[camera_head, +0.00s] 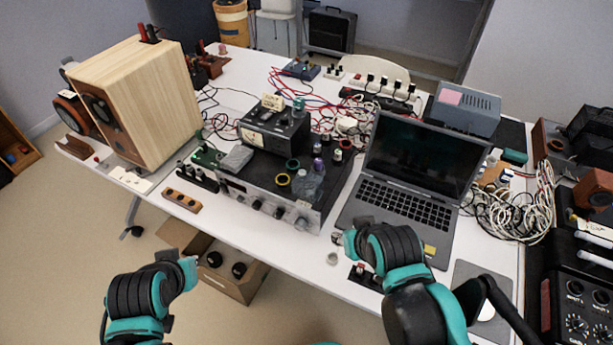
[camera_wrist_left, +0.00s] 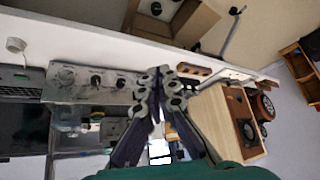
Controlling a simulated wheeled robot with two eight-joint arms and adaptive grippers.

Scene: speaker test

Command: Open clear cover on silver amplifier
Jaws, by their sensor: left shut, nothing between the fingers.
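The silver amplifier (camera_head: 268,203) stands near the table's front edge, its knobbed panel facing me. A small clear, greyish piece, seemingly the cover, (camera_head: 303,212) shows at the panel's right end; its state is too small to tell. The amplifier panel also shows in the left wrist view (camera_wrist_left: 110,86), left of my fingers. My left gripper (camera_wrist_left: 158,72) is shut and empty there, apart from the panel's knobs. In the head view my left arm ends left of the amplifier, over the front of the table edge. My right arm ends right of the amplifier, before the laptop; its fingers cannot be made out.
A wooden speaker (camera_head: 150,105) stands left of the amplifier, and an open laptop (camera_head: 410,185) stands to its right. A black meter box (camera_head: 275,130) sits behind the panel. Tangled red and white cables (camera_head: 515,205) lie at the back and right. A cardboard box (camera_head: 230,275) is on the floor.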

